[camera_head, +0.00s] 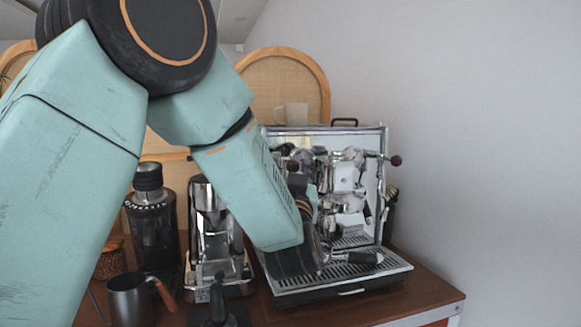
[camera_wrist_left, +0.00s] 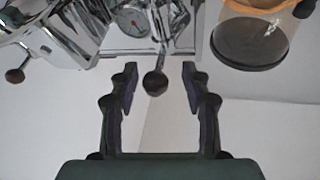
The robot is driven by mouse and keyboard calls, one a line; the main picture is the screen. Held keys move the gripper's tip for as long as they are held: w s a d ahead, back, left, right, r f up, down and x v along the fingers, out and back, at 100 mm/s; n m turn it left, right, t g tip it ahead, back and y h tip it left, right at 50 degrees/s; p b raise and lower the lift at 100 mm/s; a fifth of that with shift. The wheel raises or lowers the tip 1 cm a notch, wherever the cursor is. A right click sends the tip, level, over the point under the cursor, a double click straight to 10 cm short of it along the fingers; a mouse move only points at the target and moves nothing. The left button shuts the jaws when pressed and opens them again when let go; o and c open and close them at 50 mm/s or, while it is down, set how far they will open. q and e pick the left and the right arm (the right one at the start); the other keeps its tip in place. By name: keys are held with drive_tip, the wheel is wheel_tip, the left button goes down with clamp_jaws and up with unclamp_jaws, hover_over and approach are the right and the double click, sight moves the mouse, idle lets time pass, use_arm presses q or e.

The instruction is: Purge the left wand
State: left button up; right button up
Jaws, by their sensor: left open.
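The chrome espresso machine (camera_head: 375,200) stands at the right of the cart, with dark ball knobs at its left (camera_head: 292,165) and right (camera_head: 396,160). My left gripper (camera_head: 298,183) is at the machine's left front, mostly hidden behind my own forearm. In the left wrist view my left gripper (camera_wrist_left: 160,72) is open and empty. A dark round knob (camera_wrist_left: 155,84) on a chrome stem lies between its two fingers, with a gap on both sides. Another dark knob (camera_wrist_left: 14,75) shows farther left. The left wand itself cannot be made out clearly. My right gripper is not in view.
A steel pitcher (camera_head: 126,302), a black grinder (camera_head: 152,225) and a chrome grinder (camera_head: 213,245) stand left of the machine. The drip tray (camera_head: 385,270) is under the group. A cup (camera_head: 292,114) sits on top.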

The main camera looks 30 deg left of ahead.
use_arm(q)
drive_tip(key=shift+w, duration=0.2)
drive_tip(key=shift+c, duration=0.6)
drive_tip(key=shift+w+d, duration=0.1)
drive_tip(key=shift+d, duration=0.15)
drive_tip(key=c, duration=0.3)
drive_tip(key=shift+a, duration=0.2)
drive_tip(key=c, duration=0.3)
drive_tip(key=shift+d, duration=0.1)
clamp_jaws()
